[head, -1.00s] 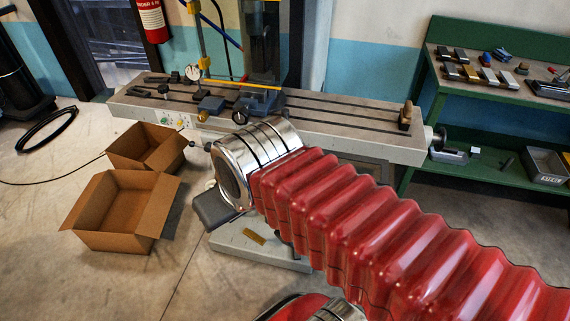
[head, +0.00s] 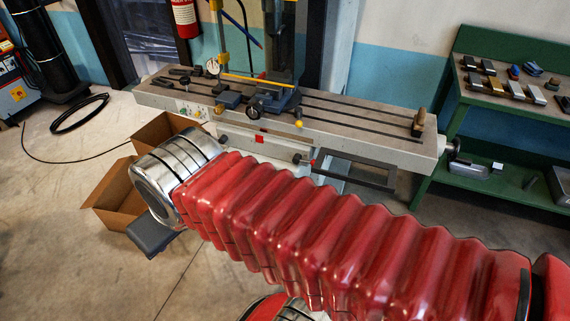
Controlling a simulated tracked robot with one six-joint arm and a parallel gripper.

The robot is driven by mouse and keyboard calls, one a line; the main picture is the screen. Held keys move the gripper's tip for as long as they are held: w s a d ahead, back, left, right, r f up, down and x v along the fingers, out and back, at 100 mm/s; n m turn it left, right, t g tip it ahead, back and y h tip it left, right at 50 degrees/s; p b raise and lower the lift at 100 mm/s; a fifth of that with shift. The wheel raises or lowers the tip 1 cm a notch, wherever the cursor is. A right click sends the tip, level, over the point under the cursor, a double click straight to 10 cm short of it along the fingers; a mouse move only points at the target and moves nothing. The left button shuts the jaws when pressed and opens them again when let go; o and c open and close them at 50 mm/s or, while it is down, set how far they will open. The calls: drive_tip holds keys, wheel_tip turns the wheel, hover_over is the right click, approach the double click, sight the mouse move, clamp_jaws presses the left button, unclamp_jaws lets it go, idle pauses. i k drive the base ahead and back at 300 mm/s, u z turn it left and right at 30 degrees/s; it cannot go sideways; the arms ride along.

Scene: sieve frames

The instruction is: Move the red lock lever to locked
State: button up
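The milling machine's long table (head: 365,108) stands beyond my arm. On its front edge is a small red square mark (head: 260,138). Below the table, a small red tip (head: 313,162) shows beside a dark bar frame (head: 355,175). Either red part may belong to the lock lever; I cannot tell which, or how the lever is set. My red ribbed arm crosses the lower picture and ends in a metal ring at the left. It covers the machine's lower front.
A vise (head: 272,98) and a yellow-knobbed handle (head: 298,124) sit at the table's middle. Cardboard boxes (head: 113,205) stand partly behind my arm. A green bench (head: 470,115) with tools is at right. A black cable coil (head: 80,113) lies on the floor at left.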

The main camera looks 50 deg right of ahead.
sight(297, 159)
drive_tip(key=u, duration=1.2)
drive_tip(key=k, duration=0.4)
drive_tip(key=z, duration=2.7)
